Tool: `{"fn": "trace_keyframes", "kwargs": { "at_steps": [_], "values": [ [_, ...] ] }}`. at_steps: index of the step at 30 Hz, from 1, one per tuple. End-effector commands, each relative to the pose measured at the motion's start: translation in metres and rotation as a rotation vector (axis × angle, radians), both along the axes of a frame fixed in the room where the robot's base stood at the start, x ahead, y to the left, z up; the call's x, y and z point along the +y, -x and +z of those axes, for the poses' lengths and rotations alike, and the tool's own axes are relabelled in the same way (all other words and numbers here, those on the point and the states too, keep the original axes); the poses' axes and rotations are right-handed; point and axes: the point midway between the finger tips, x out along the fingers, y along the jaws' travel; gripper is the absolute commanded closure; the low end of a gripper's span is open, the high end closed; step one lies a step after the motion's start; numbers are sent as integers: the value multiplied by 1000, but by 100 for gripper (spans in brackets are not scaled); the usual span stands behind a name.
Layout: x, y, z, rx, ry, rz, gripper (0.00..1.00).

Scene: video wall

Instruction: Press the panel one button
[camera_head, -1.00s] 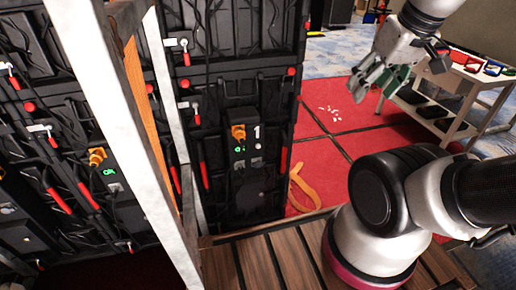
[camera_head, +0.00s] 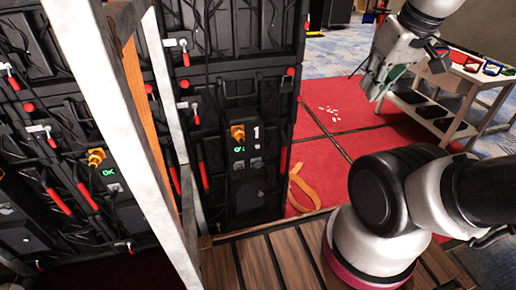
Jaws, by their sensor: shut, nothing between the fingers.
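The panel marked "1" (camera_head: 257,132) is on the black back of the video wall, left of the picture's middle. Its small pale button (camera_head: 257,147) sits just below the number. A small green-lit display (camera_head: 239,150) and an orange connector (camera_head: 238,133) are to the left of the number. My gripper (camera_head: 374,92) is shut and empty at the upper right. It hangs in the air well apart from the panel and points downward.
A white metal post (camera_head: 115,120) stands in front of the wall at the left. A second panel shows a green display (camera_head: 108,172).

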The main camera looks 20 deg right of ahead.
Motion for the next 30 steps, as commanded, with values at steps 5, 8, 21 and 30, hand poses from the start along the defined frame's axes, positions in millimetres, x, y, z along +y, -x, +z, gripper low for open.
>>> {"fn": "trace_keyframes", "kwargs": {
  "at_steps": [5, 8, 21, 30],
  "values": [
    [0, 0, 0, 0, 0, 0, 100],
    [0, 0, 0, 0, 0, 0, 100],
    [0, 0, 0, 0, 0, 0, 100],
    [16, -10, -19, 93, 3, 75, 100]
  ]
}}
